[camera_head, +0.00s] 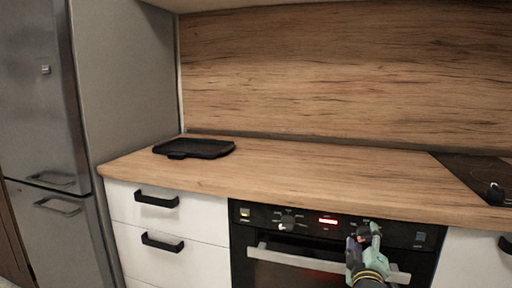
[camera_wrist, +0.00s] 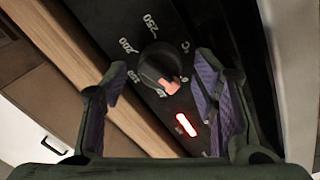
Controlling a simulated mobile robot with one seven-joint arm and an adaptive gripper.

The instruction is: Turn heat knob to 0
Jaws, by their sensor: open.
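The heat knob (camera_wrist: 160,67) is a round black dial on the black oven panel, with printed numbers such as 200 and 250 around it. A pale orange mark on it points to the lower right of the wrist view, toward the lit red display. My gripper (camera_wrist: 160,80) is open, with one finger on each side of the knob. I cannot tell whether the fingers touch it. In the head view my gripper (camera_head: 364,234) is at the right part of the panel and hides this knob.
Another knob (camera_head: 288,222) is left of the red display (camera_head: 328,221). The oven handle (camera_head: 290,257) runs below the panel. The wooden worktop (camera_head: 300,175) overhangs above, with a black tray (camera_head: 195,148) at left and a hob (camera_head: 475,172) at right.

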